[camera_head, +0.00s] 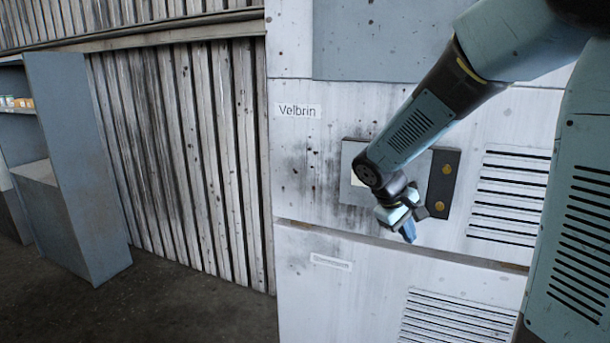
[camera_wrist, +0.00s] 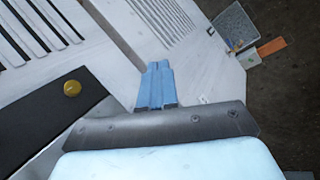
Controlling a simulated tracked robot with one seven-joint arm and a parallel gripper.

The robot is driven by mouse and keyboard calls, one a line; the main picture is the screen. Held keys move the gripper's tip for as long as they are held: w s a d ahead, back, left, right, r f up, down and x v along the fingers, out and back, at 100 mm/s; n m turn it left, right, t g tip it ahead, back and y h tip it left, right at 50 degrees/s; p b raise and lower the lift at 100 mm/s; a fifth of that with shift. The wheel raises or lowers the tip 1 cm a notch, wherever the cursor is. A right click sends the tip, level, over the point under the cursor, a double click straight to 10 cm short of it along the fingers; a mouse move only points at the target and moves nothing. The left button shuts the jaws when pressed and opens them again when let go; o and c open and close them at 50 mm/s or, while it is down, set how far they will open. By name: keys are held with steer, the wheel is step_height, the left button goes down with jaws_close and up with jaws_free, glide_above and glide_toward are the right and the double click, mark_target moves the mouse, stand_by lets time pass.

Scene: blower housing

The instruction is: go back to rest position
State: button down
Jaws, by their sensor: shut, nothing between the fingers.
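My gripper (camera_head: 409,230) hangs in front of the white blower housing (camera_head: 300,175), with its blue fingers pointing down. In the wrist view its blue fingers (camera_wrist: 157,85) lie side by side, shut, with nothing between them. The fingertips appear just below a dark plate (camera_head: 444,182) with brass-coloured round knobs. One such knob (camera_wrist: 72,88) on the dark plate shows at the left of the wrist view. My arm hides part of the grey panel beside the plate. I cannot tell whether the gripper touches the housing.
The housing has vent slots (camera_head: 507,195) at the right and a label reading "Velbrin" (camera_head: 298,110). A grey shelf unit (camera_head: 85,170) stands at the left against a corrugated wall (camera_head: 185,150). The dark floor (camera_head: 190,305) between shelf and housing is clear.

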steer(key=s+r+m+t+y, duration=0.2)
steer(key=s+r, duration=0.3)
steer(key=s, duration=0.4)
steer(key=s+r+m+t+y, duration=0.2)
steer(key=s+r, duration=0.4)
steer(key=s, duration=0.4)
steer(key=shift+s+a+r+m+y, duration=0.2)
steer(key=shift+s+r+m+y, duration=0.1)
steer(key=shift+m+y, duration=0.6)
